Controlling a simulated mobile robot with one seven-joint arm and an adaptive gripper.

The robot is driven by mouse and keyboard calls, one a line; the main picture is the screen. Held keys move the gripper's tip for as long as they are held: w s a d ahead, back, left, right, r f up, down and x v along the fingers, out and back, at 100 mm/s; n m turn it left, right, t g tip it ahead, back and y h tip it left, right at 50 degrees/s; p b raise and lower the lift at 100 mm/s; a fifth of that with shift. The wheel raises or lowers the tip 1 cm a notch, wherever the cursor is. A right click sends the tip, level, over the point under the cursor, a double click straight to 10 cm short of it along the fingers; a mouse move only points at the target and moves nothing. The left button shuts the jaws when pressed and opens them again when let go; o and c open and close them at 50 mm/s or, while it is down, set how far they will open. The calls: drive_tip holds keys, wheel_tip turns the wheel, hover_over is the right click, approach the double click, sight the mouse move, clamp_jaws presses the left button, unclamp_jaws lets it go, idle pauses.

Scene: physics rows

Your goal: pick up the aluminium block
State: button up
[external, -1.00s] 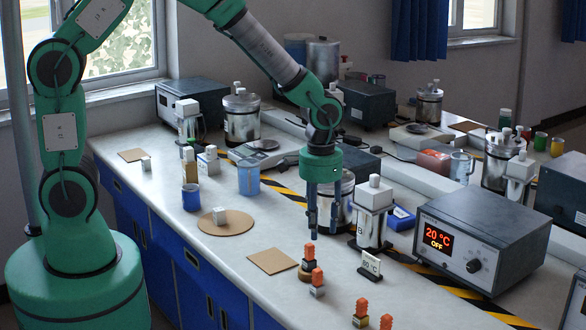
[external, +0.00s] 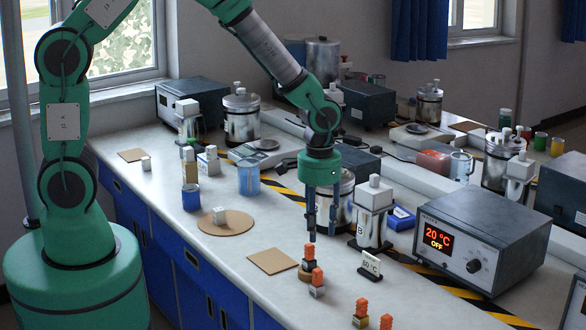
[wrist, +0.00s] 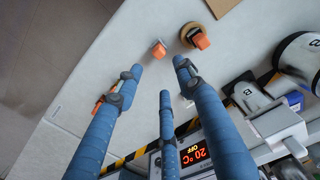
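Several small metal blocks with orange tops stand in a row at the bench front. One has a silver-grey base (external: 317,291) and looks like aluminium; it also shows in the wrist view (wrist: 158,47), just beyond the fingertips. Another orange-topped block (external: 309,251) stands on a round brown disc beside it. A more brass-coloured one (external: 360,320) is nearer the front. My gripper (external: 321,233) points down above the bench, behind the row. Its blue fingers are spread and empty in the wrist view (wrist: 160,76). The left finger partly hides an orange-topped block there.
A metal vessel marked B (external: 371,226), a small 50 °C sign (external: 370,265) and a heater box reading 20 °C OFF (external: 480,240) stand to the right. A square brown mat (external: 272,261) lies left.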

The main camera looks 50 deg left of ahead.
sight(318, 269)
drive_tip(key=shift+f, duration=0.1)
wheel_tip(318, 269, down, 8)
drive_tip(key=shift+s+r+b, duration=0.1)
drive_tip(key=shift+r+b, duration=0.15)
drive_tip(key=shift+b, duration=0.3)
drive_tip(key=shift+f, duration=0.5)
drive_tip(key=shift+f, duration=0.1)
drive_tip(key=shift+d+f+b, duration=0.1)
drive_tip(key=shift+f+b, duration=0.45)
drive_tip(key=shift+f, duration=1.95)
clamp_jaws()
